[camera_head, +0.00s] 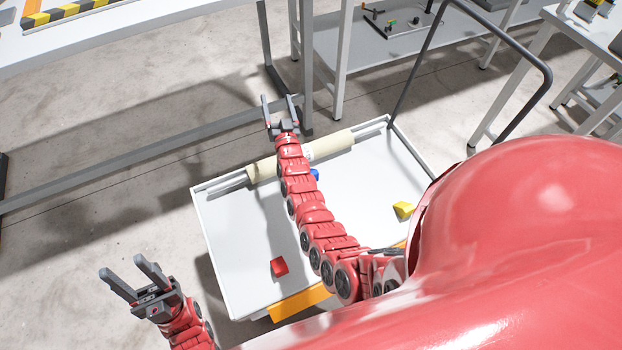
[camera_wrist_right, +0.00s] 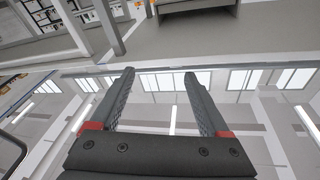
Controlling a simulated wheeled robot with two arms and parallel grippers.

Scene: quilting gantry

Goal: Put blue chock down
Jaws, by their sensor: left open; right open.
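The blue chock (camera_head: 315,174) lies on the white cart top (camera_head: 235,235), close to the cream roll. My right arm passes in front of it and hides part of it. My right gripper (camera_head: 278,101) is open and empty, beyond the roll and the cart's far edge in the picture. Its two spread fingers also show in the right wrist view (camera_wrist_right: 158,78), with nothing between them. My left gripper (camera_head: 121,264) is open and empty, to the left of the cart over the floor.
A cream roll (camera_head: 333,145) on a rail lies along the cart's far side. A red chock (camera_head: 279,267) and a yellow chock (camera_head: 403,210) lie on the cart. A grey gantry post (camera_head: 306,60) stands just beyond my right gripper. Bare floor (camera_head: 75,235) is at left.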

